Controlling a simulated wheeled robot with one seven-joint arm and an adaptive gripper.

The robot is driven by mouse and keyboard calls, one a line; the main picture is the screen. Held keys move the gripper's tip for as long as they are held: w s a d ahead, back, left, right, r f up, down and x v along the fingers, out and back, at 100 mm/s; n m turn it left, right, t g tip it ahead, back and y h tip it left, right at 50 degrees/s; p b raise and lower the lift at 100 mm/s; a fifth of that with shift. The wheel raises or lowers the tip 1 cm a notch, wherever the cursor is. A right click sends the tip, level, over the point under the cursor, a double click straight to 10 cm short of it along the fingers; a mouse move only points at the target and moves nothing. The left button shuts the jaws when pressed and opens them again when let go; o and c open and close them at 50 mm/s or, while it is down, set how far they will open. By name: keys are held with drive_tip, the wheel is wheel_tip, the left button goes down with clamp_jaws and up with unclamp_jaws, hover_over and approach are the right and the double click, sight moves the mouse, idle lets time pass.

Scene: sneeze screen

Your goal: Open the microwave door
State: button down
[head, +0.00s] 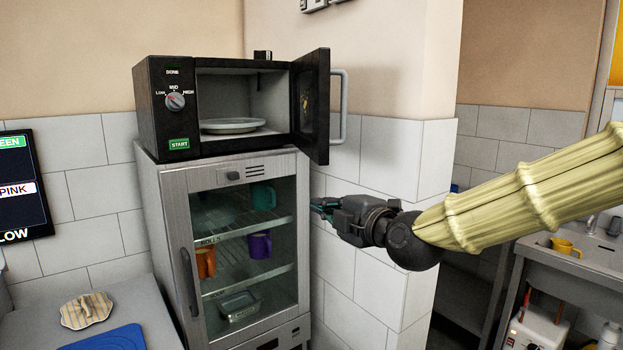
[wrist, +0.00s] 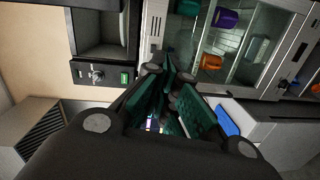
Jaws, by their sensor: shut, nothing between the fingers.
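The black microwave (head: 165,110) stands on top of a steel glass-fronted cabinet. Its door (head: 313,105) is swung wide open to the right, with a grey handle (head: 344,105) on its outer side. A white plate (head: 232,126) lies inside the lit cavity. My gripper (head: 318,208) is below the door and right of the cabinet, apart from the handle. In the wrist view its fingers (wrist: 168,95) are close together with nothing between them. The microwave's dial and green button panel (wrist: 100,77) also show in the wrist view; the door handle cannot be made out there.
The glass-fronted cabinet (head: 180,215) under the microwave holds an orange mug (head: 206,262), a purple mug (head: 260,245) and a teal mug (head: 263,196). A tiled wall corner (head: 390,170) stands close behind my gripper. A counter with a blue mat (head: 112,340) is at left, a sink at right.

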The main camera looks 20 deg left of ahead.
wheel_tip(320, 180, up, 6)
drive_tip(key=s+a+n+y, duration=0.1)
drive_tip(key=n, duration=0.1)
drive_tip(key=w+a+p, duration=0.4)
drive_tip(key=w+p, duration=0.2)
drive_tip(key=w, duration=0.2)
drive_tip(key=shift+w+a+r, duration=0.15)
drive_tip(key=shift+w+a, duration=0.05)
idle(0.3)
drive_tip(key=shift+d, duration=0.15)
